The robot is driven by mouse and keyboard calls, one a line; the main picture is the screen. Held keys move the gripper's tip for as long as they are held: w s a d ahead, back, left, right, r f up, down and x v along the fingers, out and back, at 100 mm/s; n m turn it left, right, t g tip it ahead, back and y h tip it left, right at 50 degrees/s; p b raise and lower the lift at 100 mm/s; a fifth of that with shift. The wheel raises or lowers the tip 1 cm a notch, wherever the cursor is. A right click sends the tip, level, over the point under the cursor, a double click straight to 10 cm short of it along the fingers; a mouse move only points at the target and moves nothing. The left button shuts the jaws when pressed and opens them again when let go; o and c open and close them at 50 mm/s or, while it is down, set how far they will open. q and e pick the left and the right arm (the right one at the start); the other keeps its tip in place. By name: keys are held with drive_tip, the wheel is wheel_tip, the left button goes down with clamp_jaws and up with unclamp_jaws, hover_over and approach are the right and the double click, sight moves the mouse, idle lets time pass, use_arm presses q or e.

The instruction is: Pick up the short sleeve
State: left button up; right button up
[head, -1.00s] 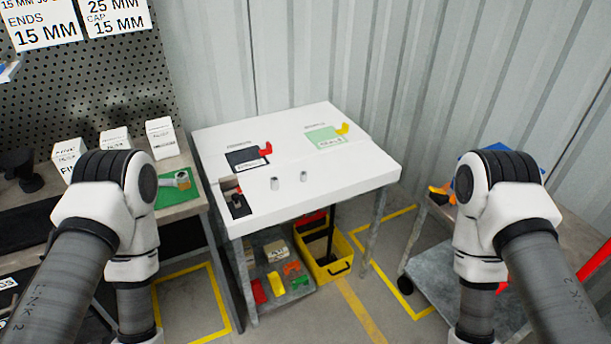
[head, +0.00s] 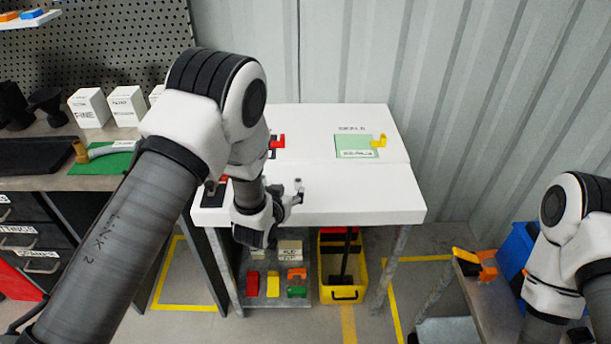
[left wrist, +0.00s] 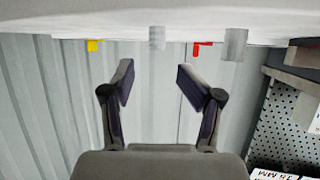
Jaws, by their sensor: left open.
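The short sleeve is a small grey cylinder (head: 298,184) upright on the white table (head: 360,205), just beyond my left gripper. In the left wrist view, where the scene appears upside down, the short sleeve (left wrist: 157,38) stands nearly in line with the gap between the fingers. A longer grey sleeve (left wrist: 235,44) stands to its right there; my arm hides it in the head view. My left gripper (head: 286,192) is low at the table's front part. Its fingers (left wrist: 155,80) are open, with nothing between them. My right gripper is out of view.
A green mat with a yellow piece (head: 379,141) lies at the table's back right, and a red piece (head: 278,142) is near my left arm. A yellow crate (head: 343,295) stands below. A bench with white boxes (head: 90,107) is at left.

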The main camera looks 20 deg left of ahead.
sight(297, 181)
use_arm(q)
drive_tip(key=w, duration=0.2)
drive_tip(key=shift+w+d, duration=0.25)
drive_tip(key=shift+w, duration=0.1)
drive_tip(key=x, duration=0.5)
drive_tip(key=shift+w+f+p, duration=0.1)
drive_tip(key=shift+f+p, duration=0.3)
drive_tip(key=shift+f, duration=0.1)
clamp_jaws()
